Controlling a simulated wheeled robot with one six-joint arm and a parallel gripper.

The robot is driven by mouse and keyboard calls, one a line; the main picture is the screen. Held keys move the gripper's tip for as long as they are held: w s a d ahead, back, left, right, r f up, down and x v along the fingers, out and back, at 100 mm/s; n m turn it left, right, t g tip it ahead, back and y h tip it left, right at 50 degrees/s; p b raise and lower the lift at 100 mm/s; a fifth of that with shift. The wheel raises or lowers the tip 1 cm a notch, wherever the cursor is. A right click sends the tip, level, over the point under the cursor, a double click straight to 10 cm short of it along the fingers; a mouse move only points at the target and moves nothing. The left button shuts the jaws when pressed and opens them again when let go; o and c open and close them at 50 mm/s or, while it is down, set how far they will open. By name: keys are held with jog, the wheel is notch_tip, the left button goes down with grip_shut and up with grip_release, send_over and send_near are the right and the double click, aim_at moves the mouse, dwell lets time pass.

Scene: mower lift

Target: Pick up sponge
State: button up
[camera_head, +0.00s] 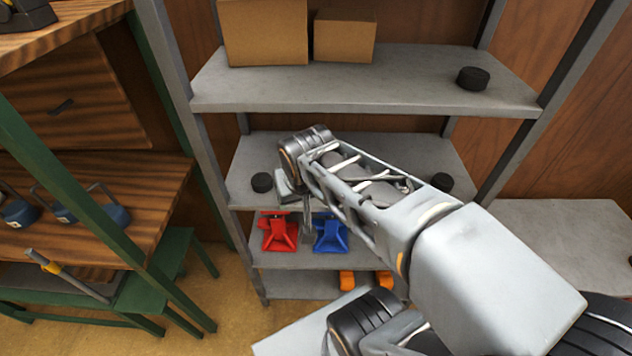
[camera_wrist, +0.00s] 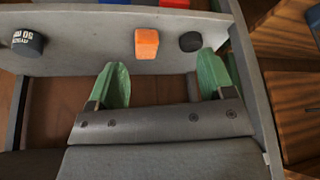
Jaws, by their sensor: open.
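An orange block (camera_wrist: 147,43), which looks like the sponge, rests on a grey shelf (camera_wrist: 85,60) in the wrist view. My gripper (camera_wrist: 163,78) shows two green fingers spread wide with nothing between them. The block lies a little beyond the fingertips, in line with the gap between them and nearer the left finger. In the head view my arm reaches to the middle shelf (camera_head: 245,160) and covers part of it; I cannot make out the block there.
On the same shelf are a dark puck (camera_wrist: 190,41) near the right finger and a lettered dark puck (camera_wrist: 27,42) at left. Below stand a red stand (camera_head: 279,233) and a blue stand (camera_head: 330,233). The upper shelf (camera_head: 400,85) hangs above; a rack post (camera_head: 208,150) stands left.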

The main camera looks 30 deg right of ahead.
jog(key=o, duration=0.3)
jog(key=w+d+f+m+b, duration=0.1)
jog(key=w+f+b, duration=0.1)
jog(key=f, duration=0.1)
jog(key=w+d+f+m+h+b, duration=0.1)
jog(key=w+f+b, duration=0.1)
jog(key=f, duration=0.2)
jog(key=w+d+f+m+b, duration=0.1)
jog(key=w+f+b, duration=0.1)
jog(key=f+b, duration=0.1)
jog(key=shift+w+f+m+g, duration=0.3)
jog(key=shift+f+g, duration=0.1)
jog(key=shift+f, duration=0.15)
jog(key=w+d, duration=0.2)
jog(key=w, duration=0.1)
jog(key=w+d+p, duration=0.1)
jog(key=w+d, duration=0.1)
jog(key=w, duration=0.2)
jog(key=w+d+p, duration=0.1)
jog(key=w, duration=0.2)
jog(key=shift+w+d+f, duration=0.1)
jog(key=shift+w+d, duration=0.15)
jog(key=shift+d, duration=0.15)
jog(key=shift+x, duration=2.5)
